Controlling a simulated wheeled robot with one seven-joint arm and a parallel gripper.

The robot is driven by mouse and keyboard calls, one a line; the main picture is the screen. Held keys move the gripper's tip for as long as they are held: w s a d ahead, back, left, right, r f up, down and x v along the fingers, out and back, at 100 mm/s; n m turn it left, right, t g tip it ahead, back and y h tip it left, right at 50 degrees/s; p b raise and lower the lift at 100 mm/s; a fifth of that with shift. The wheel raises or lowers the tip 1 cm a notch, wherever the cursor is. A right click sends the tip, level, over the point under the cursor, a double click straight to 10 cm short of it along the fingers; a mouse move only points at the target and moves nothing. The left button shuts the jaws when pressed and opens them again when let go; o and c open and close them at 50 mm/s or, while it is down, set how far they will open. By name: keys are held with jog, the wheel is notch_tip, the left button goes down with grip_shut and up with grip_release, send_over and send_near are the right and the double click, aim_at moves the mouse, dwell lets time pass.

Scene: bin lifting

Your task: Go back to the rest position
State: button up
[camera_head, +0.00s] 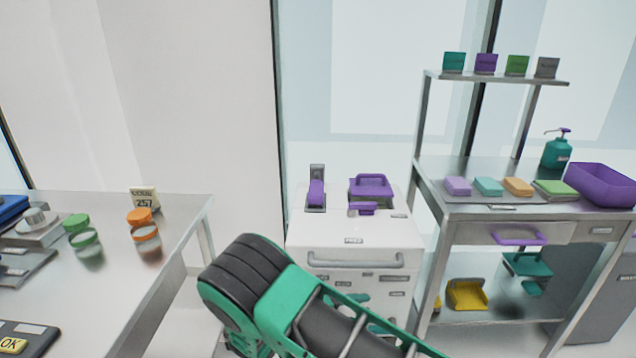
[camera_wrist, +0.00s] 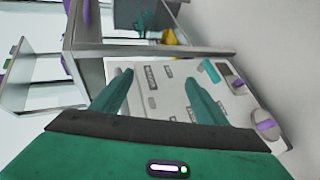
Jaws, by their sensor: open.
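My gripper (camera_wrist: 158,95) shows in the wrist view with its two green fingers spread apart. It is open, with nothing between the fingers. Beyond the fingers is the front of the white cabinet (camera_wrist: 175,90), seen tilted. In the head view my green and black arm rises from the bottom in front of the white cabinet (camera_head: 355,235). The gripper itself cannot be made out clearly there.
A steel bench (camera_head: 470,205) at the right holds sponges, a teal pump bottle (camera_head: 557,148) and a purple bin (camera_head: 600,184). A yellow bin (camera_head: 467,294) is on its lower shelf. A table (camera_head: 120,265) with jars stands at the left.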

jog(key=s+d+r+m+g+y, duration=0.3)
jog(key=s+d+r+m+g, duration=0.1)
jog(key=d+r, duration=0.75)
jog(key=s+d+r+m+g+y, duration=0.4)
jog(key=d+r, duration=0.5)
jog(key=d, duration=0.5)
jog(key=s+d+r+m+y, duration=0.1)
jog(key=s+d+r, duration=0.25)
jog(key=s, duration=0.25)
jog(key=s+d+r+m+y, duration=0.1)
jog(key=s+d+r, duration=0.1)
jog(key=s+r, duration=0.35)
jog(key=s+r+m+t+y, duration=0.1)
jog(key=s+y, duration=0.2)
jog(key=s, duration=1.2)
jog(key=shift+s+a+t, duration=0.2)
jog(key=shift+t, duration=0.1)
jog(key=shift+r, duration=0.1)
jog(key=shift+c, duration=0.7)
